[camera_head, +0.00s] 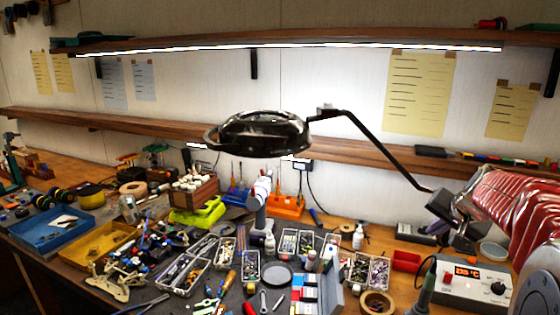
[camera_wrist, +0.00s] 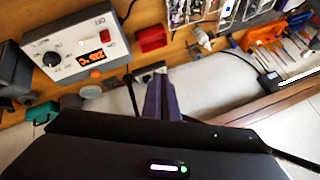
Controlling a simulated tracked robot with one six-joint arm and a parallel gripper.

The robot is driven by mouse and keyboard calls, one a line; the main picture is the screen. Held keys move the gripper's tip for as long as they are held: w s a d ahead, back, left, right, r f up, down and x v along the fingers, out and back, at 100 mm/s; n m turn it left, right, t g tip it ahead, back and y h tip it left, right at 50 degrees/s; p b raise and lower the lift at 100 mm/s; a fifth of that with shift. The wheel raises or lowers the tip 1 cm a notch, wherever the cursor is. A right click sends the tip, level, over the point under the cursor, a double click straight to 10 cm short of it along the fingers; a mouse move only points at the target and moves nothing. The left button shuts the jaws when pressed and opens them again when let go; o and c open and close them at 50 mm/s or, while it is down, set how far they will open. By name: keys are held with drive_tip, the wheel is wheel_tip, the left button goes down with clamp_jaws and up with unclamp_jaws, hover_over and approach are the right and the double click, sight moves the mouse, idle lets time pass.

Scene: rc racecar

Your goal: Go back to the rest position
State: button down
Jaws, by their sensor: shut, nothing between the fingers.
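My gripper (camera_wrist: 160,88) shows in the wrist view as two dark purple fingers closed together, with nothing between them. The fingers stand out past the dark wrist body toward the bench, near the soldering station (camera_wrist: 75,50), and look clear of it. In the head view, a red ribbed sleeve (camera_head: 515,205) comes in from the right edge, with dark parts at its end above the back right of the bench.
A magnifier lamp (camera_head: 262,135) on a black bent arm hangs over the middle. The soldering station (camera_head: 466,282) and a red bin (camera_head: 406,261) stand at front right. Parts trays, a blue tray (camera_head: 45,240) and tools crowd the bench. A wooden shelf (camera_head: 350,153) runs along the wall.

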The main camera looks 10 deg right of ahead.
drive_tip(key=s+a+n+g+y, duration=0.15)
drive_tip(key=s+a, duration=0.35)
drive_tip(key=a, duration=0.5)
drive_tip(key=s+a+n+t, duration=0.1)
drive_tip(key=s+a+n, duration=0.3)
drive_tip(key=a, duration=0.6)
drive_tip(key=s+a+f+n+g, duration=0.1)
drive_tip(key=s+a+f+n, duration=0.1)
drive_tip(key=s+a, duration=0.3)
drive_tip(key=s+a+f+n+g, duration=0.1)
drive_tip(key=s+a+f, duration=0.3)
drive_tip(key=s, duration=0.8)
drive_tip(key=shift+s+a+n, duration=0.2)
drive_tip(key=shift+a+n, duration=0.55)
drive_tip(key=shift+a, duration=0.25)
